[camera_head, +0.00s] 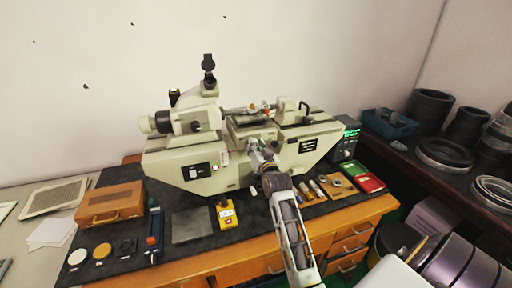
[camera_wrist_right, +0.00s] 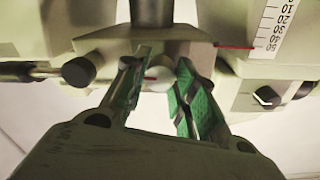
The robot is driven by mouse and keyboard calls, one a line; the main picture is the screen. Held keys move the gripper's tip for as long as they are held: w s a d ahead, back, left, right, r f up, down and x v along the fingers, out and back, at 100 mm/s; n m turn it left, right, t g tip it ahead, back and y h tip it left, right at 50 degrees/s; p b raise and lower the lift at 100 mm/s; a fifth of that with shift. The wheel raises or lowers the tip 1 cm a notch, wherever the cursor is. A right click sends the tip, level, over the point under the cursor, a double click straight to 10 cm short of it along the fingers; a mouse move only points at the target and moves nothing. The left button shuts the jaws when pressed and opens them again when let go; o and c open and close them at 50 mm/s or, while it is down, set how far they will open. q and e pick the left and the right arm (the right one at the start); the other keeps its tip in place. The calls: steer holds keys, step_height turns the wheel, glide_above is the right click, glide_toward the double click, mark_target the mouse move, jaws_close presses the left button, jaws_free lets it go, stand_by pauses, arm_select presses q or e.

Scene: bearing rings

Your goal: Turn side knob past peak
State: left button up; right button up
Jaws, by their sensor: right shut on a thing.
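A cream measuring machine (camera_head: 185,165) stands on the bench. My right arm reaches up to its front, and the right gripper (camera_head: 256,150) is at the middle of the machine, below its stage. In the right wrist view the gripper's green-padded fingers (camera_wrist_right: 162,75) are on either side of a small pale round knob (camera_wrist_right: 154,78), and they are shut on it. The fingers and their pads partly hide the knob, so its turn angle cannot be read. My left gripper is not in view.
In the wrist view a black knob (camera_wrist_right: 77,71) lies left of the fingers, and a small dial (camera_wrist_right: 266,96) and a scale (camera_wrist_right: 274,28) lie right. A green-lit readout box (camera_head: 347,140) stands right of the machine.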

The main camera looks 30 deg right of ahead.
steer(key=shift+f, duration=0.2)
steer(key=o, duration=1)
steer(key=shift+r, duration=0.1)
steer(key=shift+o, duration=0.2)
steer(key=v, duration=0.7)
steer(key=shift+s+a, duration=0.15)
steer(key=shift+s, duration=0.05)
